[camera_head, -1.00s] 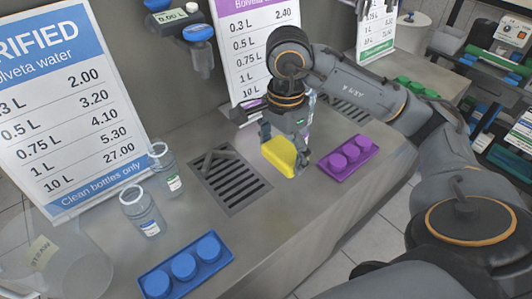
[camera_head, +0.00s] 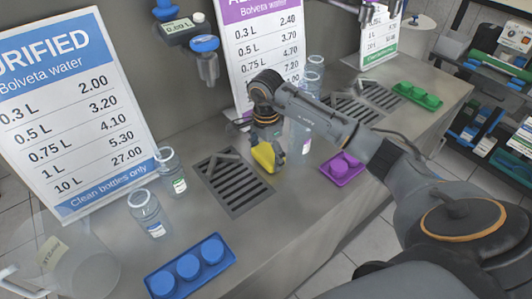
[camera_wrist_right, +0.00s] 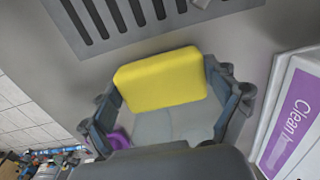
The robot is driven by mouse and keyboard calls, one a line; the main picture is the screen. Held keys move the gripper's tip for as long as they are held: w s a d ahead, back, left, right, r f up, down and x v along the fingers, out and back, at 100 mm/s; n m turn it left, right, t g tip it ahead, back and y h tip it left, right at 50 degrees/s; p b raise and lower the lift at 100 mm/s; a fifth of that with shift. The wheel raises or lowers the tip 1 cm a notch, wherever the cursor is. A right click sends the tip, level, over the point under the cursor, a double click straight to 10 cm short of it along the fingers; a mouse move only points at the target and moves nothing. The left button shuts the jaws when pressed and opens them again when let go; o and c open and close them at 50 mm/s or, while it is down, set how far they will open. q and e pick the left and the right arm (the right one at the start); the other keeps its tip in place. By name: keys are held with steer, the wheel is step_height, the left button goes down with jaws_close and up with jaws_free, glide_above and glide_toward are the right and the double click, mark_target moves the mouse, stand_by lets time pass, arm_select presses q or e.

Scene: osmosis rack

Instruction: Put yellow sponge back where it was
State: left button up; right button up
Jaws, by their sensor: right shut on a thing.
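The yellow sponge (camera_head: 263,157) is held in my right gripper (camera_head: 267,152), just right of the left metal drain grate (camera_head: 233,184) on the grey counter. In the right wrist view the sponge (camera_wrist_right: 162,78) sits upright between the fingers of the gripper (camera_wrist_right: 165,100), with the slotted grate (camera_wrist_right: 130,25) beyond it. The sponge is low over the counter; I cannot tell if it touches the surface. My left gripper is not in view.
Clear bottles (camera_head: 302,132) stand behind the arm. Two bottles (camera_head: 147,213) stand left of the grate. A blue tray (camera_head: 190,267) lies at the front, a pitcher (camera_head: 75,262) at far left.

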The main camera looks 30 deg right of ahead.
steer(key=shift+f, duration=0.25)
steer(key=shift+f, duration=0.1)
steer(key=shift+f, duration=0.15)
steer(key=o, duration=0.9)
steer(key=shift+c, duration=0.2)
